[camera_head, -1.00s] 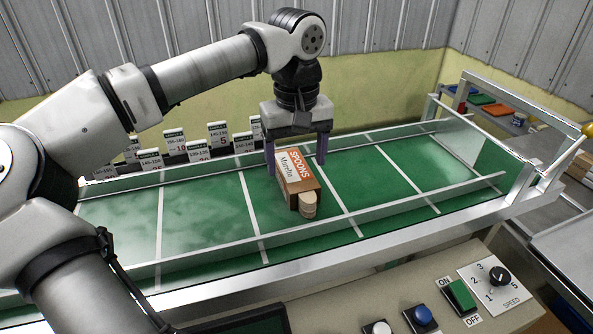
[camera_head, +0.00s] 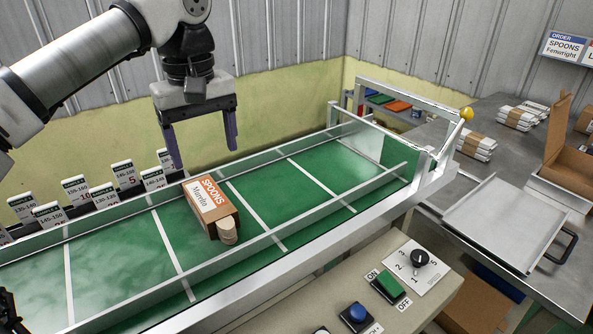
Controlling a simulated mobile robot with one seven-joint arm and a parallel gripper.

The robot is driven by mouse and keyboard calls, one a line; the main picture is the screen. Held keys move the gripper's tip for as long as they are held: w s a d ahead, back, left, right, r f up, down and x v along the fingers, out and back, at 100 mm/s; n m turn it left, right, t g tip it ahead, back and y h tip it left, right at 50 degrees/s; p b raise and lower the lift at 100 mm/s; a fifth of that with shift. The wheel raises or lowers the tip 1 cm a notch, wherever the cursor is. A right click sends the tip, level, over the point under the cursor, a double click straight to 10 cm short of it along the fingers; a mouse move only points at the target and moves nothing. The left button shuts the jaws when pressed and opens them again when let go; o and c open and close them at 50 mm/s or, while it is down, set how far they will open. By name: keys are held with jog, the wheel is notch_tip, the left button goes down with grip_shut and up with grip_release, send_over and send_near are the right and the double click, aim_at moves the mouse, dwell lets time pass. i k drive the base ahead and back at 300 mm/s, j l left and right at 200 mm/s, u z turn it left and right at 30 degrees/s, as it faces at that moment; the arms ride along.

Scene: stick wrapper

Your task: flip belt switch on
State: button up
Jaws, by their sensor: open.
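The belt switch is a green rocker (camera_head: 388,284) on the beige control panel at the lower right, with ON printed above it and OFF below. I cannot tell which way it is tilted. My gripper (camera_head: 204,160) is open and empty, its two fingers pointing down, above the far side of the green belt (camera_head: 345,190). It is well up and left of the switch. An orange and white SPOONS box (camera_head: 208,200) lies on the belt below my gripper, apart from the fingers, with wooden spoons showing at its near end.
A black speed knob (camera_head: 419,258) sits right of the switch, and a blue button (camera_head: 356,313) lower left. Metal rails edge the belt. Label cards (camera_head: 76,193) stand behind it. A lever with a yellow ball (camera_head: 466,114) and a metal tray (camera_head: 505,222) are at the right.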

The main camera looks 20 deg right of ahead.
aim_at(387, 280)
jog(key=z, duration=0.95)
